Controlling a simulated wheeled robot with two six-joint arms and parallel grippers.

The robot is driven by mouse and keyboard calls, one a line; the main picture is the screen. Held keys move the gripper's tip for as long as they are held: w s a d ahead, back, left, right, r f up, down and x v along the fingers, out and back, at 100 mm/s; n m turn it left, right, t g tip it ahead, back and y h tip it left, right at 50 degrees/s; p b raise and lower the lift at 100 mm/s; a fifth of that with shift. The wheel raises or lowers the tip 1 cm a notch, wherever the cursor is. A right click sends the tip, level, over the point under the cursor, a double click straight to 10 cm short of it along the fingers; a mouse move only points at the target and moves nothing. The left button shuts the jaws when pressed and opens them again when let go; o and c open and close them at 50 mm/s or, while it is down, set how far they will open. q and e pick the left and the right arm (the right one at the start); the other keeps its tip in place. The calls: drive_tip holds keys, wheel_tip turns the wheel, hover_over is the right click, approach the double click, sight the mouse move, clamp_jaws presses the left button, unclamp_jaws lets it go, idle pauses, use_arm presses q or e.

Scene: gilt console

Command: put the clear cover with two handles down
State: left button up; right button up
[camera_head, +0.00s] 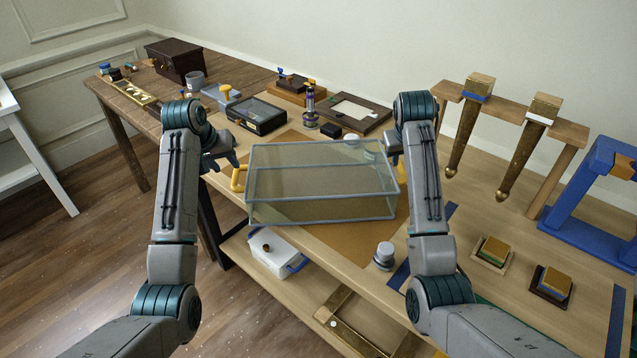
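The clear cover (320,184) is a see-through box with grey edges, in the middle of the head view between my two arms. A yellow handle (236,180) sticks out from its left end. A bit of the yellow right handle (402,172) shows beside my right arm. The cover overlaps the brown mat and the table's front edge in the picture; whether it touches the table is unclear. My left gripper (230,158) is at the upper part of the left handle. My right gripper (394,157) is at the cover's right end, mostly hidden by its arm. Neither grip shows clearly.
A brown mat (372,240) lies on the table under the cover in view. Behind stand a black case (256,115), a dark frame (357,112) and a small bottle (310,108). A grey knob (384,256) stands in front. A blue stand (592,205) is right.

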drive_tip(key=shift+v, duration=1.55)
